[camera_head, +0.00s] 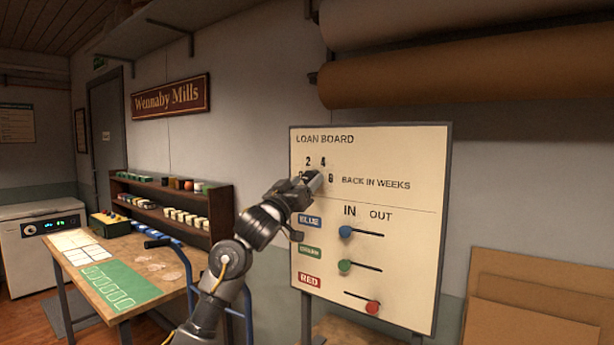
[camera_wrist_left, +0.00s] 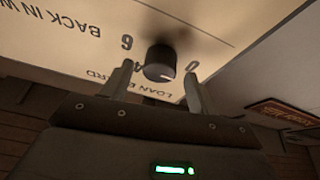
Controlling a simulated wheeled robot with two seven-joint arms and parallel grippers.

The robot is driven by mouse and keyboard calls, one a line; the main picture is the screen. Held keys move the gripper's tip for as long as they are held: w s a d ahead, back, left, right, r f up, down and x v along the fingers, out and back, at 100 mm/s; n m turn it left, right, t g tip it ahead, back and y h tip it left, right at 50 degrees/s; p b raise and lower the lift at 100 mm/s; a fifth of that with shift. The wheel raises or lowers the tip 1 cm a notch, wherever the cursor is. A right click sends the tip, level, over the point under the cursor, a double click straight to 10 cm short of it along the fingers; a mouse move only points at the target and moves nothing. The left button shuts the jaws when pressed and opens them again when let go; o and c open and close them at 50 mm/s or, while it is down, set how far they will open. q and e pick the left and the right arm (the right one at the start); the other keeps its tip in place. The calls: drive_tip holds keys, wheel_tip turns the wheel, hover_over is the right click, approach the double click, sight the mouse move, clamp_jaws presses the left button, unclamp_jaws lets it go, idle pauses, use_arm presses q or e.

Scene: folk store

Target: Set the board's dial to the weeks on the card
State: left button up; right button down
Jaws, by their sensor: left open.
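The loan board (camera_head: 420,225) stands upright on legs, with "BACK IN WEEKS" lettering beside its dial. In the left wrist view the dial (camera_wrist_left: 158,56) is a dark round knob with a small white mark on its rim, facing the picture's lower right. Numbers surround it; 2 and 4 show in the head view. My left gripper (camera_head: 314,182) is at the dial and hides it there. In the wrist view its open fingers (camera_wrist_left: 159,78) stand on either side of the knob; whether they touch it is unclear. I cannot pick out the card. My right gripper is not in view.
Below the dial are blue (camera_head: 345,232), green (camera_head: 345,266) and red (camera_head: 372,307) slider knobs; red sits farther right. A wooden table (camera_head: 160,265) with a green mat and white sheets stands left, before a shelf (camera_head: 225,207). Large rolls (camera_head: 450,75) hang above the board.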

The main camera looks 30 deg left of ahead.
use_arm(q)
drive_tip(key=shift+w+d+r, duration=0.1)
drive_tip(key=shift+w+r, duration=0.15)
drive_tip(key=shift+w, duration=0.5)
drive_tip(key=shift+c, duration=0.6)
drive_tip(key=c, duration=0.9)
drive_tip(key=shift+o, duration=0.2)
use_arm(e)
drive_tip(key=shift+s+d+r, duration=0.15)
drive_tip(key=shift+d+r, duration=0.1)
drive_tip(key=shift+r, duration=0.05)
